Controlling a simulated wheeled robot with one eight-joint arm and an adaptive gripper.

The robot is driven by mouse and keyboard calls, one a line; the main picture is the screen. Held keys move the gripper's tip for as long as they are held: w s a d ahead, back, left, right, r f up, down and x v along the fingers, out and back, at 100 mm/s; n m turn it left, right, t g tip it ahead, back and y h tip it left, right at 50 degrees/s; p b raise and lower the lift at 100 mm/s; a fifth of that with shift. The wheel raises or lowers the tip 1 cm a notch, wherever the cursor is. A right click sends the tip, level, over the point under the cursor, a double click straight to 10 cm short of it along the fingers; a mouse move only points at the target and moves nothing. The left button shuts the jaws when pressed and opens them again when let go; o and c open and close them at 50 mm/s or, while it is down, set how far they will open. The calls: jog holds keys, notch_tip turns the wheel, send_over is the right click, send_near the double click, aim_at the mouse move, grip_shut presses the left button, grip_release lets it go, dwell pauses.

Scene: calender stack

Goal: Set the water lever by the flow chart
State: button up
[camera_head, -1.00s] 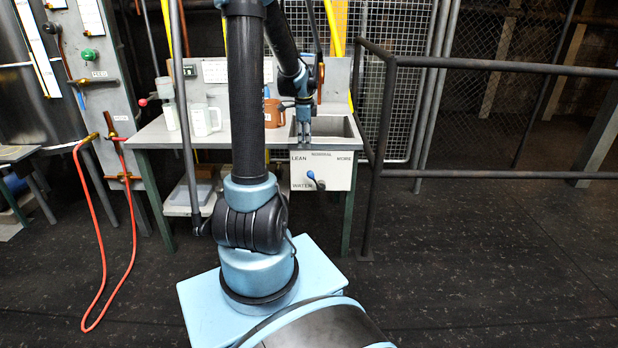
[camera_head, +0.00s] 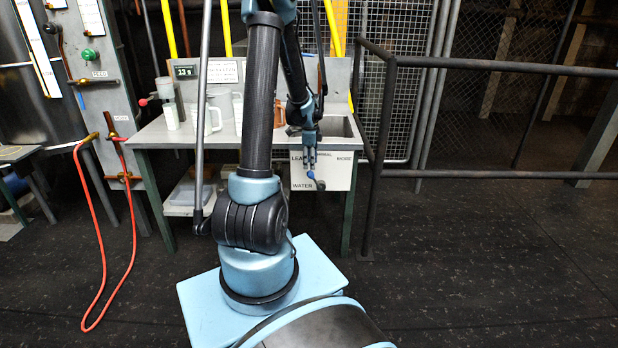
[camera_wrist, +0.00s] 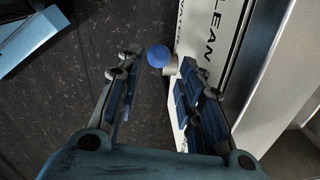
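The water lever has a blue knob (camera_head: 311,175) on a short dark stem at the front of the white panel (camera_head: 335,172) under the sink. The panel is lettered LEAN at left, MORE at right and WATER below; my gripper covers some of the lettering. In the wrist view the blue knob (camera_wrist: 158,56) lies just beyond the fingertips, between their lines. My gripper (camera_head: 310,160) points down in front of the panel, just above the knob. Its fingers (camera_wrist: 155,75) are apart with nothing between them. I cannot tell whether either finger touches the lever.
The sink (camera_head: 337,127) is set in the grey bench (camera_head: 160,137). White jugs (camera_head: 207,115) and a brown jug (camera_head: 279,112) stand on it. A dark railing (camera_head: 480,64) runs along the right. A red hose (camera_head: 100,235) hangs at left. The floor at right is clear.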

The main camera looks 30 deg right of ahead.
aim_at(311, 175)
jog(key=shift+w+d+f, duration=0.15)
jog(key=shift+f, duration=1.8)
jog(key=shift+w+d+f, duration=0.1)
jog(key=shift+w+f, duration=0.05)
jog(key=shift+f, duration=1.8)
jog(key=shift+c, duration=0.3)
